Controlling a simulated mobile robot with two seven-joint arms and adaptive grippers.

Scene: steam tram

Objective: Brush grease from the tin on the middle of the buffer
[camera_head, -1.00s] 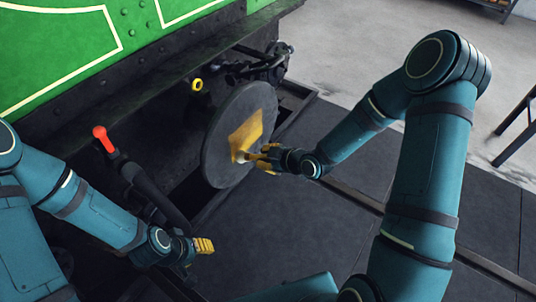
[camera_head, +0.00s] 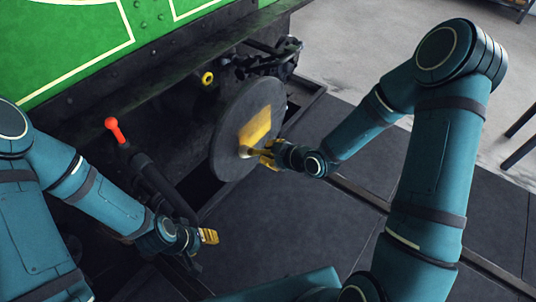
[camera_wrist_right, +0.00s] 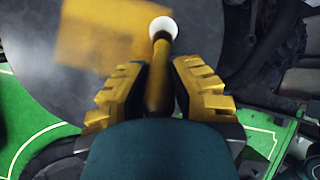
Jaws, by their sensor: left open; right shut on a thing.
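The buffer (camera_head: 232,134) is a round dark disc on the front of the green tram. A yellow grease patch covers part of its face, around the middle and to the right, and it also shows in the right wrist view (camera_wrist_right: 95,40). My right gripper (camera_head: 268,154) is shut on a brush, whose yellow handle (camera_wrist_right: 158,85) and pale round end (camera_wrist_right: 163,27) show between the fingers in the right wrist view. The brush (camera_head: 246,152) is at the lower edge of the grease patch, at or against the face. My left gripper (camera_head: 208,236) is open and empty, low on the left. I see no tin.
A red-tipped lever or hose (camera_head: 115,129) stands on the tram front left of the buffer. A yellow ring (camera_head: 207,78) and dark coupling parts (camera_head: 270,62) are above the buffer. Dark floor plates (camera_head: 290,225) lie open below.

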